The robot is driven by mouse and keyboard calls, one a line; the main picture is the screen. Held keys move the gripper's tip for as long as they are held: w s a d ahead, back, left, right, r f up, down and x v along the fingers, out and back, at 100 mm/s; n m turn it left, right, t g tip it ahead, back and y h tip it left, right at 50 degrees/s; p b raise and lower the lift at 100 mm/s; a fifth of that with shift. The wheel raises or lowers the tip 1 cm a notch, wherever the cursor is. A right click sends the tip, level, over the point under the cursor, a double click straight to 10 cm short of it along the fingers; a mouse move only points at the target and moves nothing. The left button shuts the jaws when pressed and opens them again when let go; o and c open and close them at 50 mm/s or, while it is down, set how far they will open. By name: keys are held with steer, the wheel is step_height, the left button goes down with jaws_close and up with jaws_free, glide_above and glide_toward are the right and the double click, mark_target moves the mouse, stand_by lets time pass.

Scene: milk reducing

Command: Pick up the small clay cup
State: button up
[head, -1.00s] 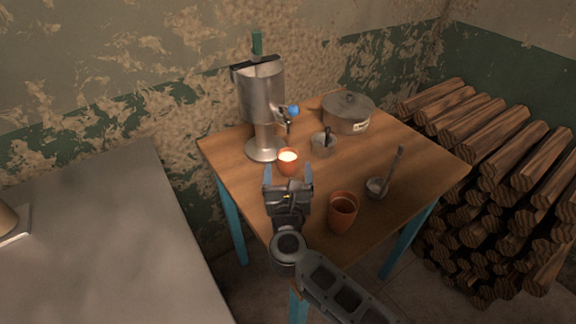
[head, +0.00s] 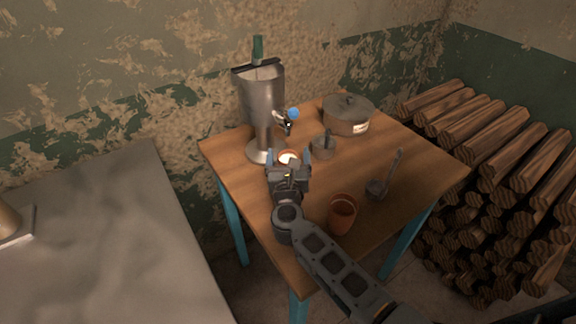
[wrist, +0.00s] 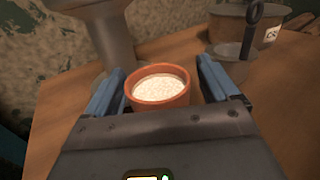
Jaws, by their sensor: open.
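The small clay cup (wrist: 161,87) is orange-brown, upright on the table and holds white liquid. My gripper (head: 287,161) is open, with one blue finger on each side of the cup. In the wrist view the gripper (wrist: 162,90) has the cup between its fingers, with a narrow gap on each side. The cup's lower front is hidden behind the gripper body.
A metal dispenser (head: 264,100) with a blue-knobbed tap stands just behind the cup. A lidded pot (head: 347,115) and a small metal vessel (head: 323,146) stand behind right.

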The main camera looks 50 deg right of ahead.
steer(key=c, duration=1.1)
steer(key=shift+r, duration=0.1)
steer(key=shift+c, duration=0.2)
